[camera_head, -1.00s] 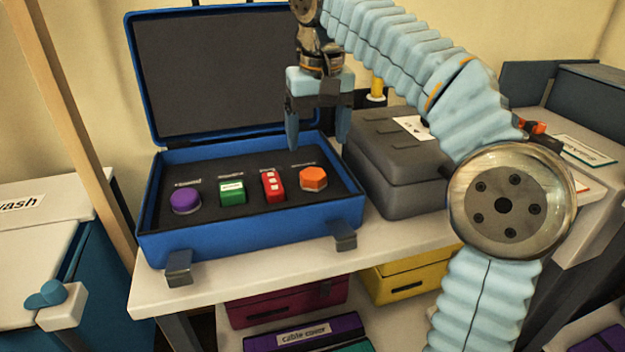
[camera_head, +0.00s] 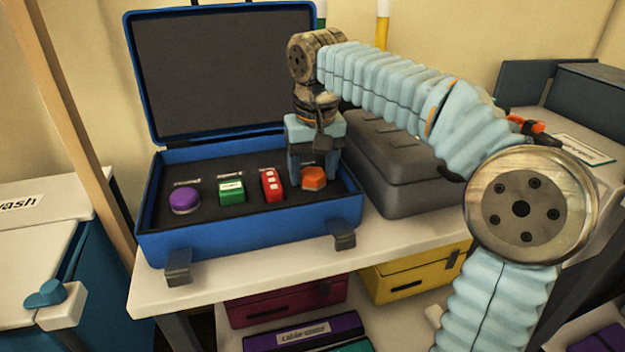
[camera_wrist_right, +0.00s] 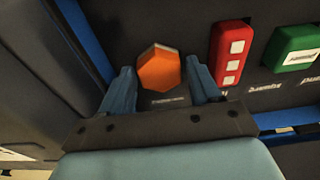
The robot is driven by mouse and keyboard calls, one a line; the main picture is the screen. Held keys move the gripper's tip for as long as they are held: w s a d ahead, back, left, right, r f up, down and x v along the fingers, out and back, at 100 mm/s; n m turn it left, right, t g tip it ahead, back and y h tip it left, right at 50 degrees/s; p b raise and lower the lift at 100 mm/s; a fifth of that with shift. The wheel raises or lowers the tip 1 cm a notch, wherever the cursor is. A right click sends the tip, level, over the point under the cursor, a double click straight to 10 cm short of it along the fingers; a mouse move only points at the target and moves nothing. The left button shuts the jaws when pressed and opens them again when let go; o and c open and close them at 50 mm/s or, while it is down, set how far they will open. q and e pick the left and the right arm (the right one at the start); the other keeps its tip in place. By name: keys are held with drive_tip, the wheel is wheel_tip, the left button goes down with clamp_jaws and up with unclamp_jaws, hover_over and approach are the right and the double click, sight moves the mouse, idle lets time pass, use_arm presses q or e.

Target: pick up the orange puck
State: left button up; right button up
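The orange hexagonal puck (camera_head: 314,178) sits in the dark foam at the right end of the open blue case (camera_head: 250,226). It also shows in the right wrist view (camera_wrist_right: 159,68). My right gripper (camera_head: 311,178) points down over it, one finger on each side. In the right wrist view the fingers (camera_wrist_right: 160,78) are open, with a narrow gap between each finger and the puck. The fingers partly overlap the puck's surroundings in the head view. My left gripper is not in view.
A red block (camera_head: 272,185), a green block (camera_head: 231,191) and a purple round piece (camera_head: 185,200) sit to the left in the foam. The open lid (camera_head: 220,75) stands behind. A closed grey case (camera_head: 400,170) stands close to the right.

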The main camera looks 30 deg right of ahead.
drive_tip(key=c, duration=0.8)
drive_tip(key=shift+r, duration=0.15)
